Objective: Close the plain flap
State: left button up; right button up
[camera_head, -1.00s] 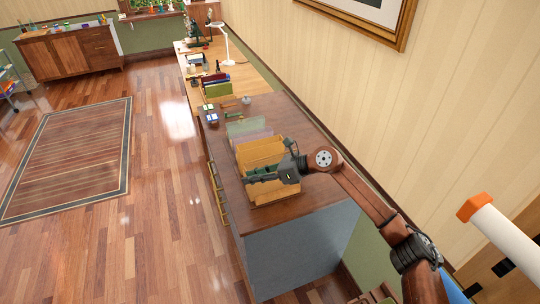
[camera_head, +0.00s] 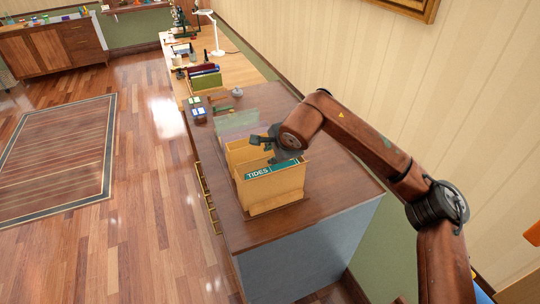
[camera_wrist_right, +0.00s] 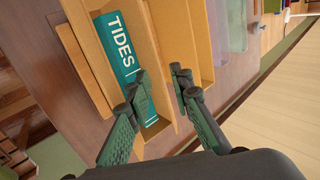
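A tan file box (camera_head: 272,190) stands near the front end of the wooden cabinet top, with a teal book marked TIDES (camera_head: 272,170) in it. The book also shows in the right wrist view (camera_wrist_right: 122,50). Plain tan panels (camera_head: 240,153) stand behind the box; I cannot tell which one is the plain flap. My right gripper (camera_head: 260,144) is above the back of the box. In the right wrist view its fingers (camera_wrist_right: 160,90) are apart, one over the book and one past the tan panel (camera_wrist_right: 165,60). No grip shows. My left gripper is not in view.
Pale green and purple folders (camera_head: 240,125) stand behind the tan panels. Small items (camera_head: 197,106) lie farther back on the cabinet. The cabinet top (camera_head: 330,185) is bare to the right, beside the wall.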

jog(key=shift+x, duration=1)
grip_shut()
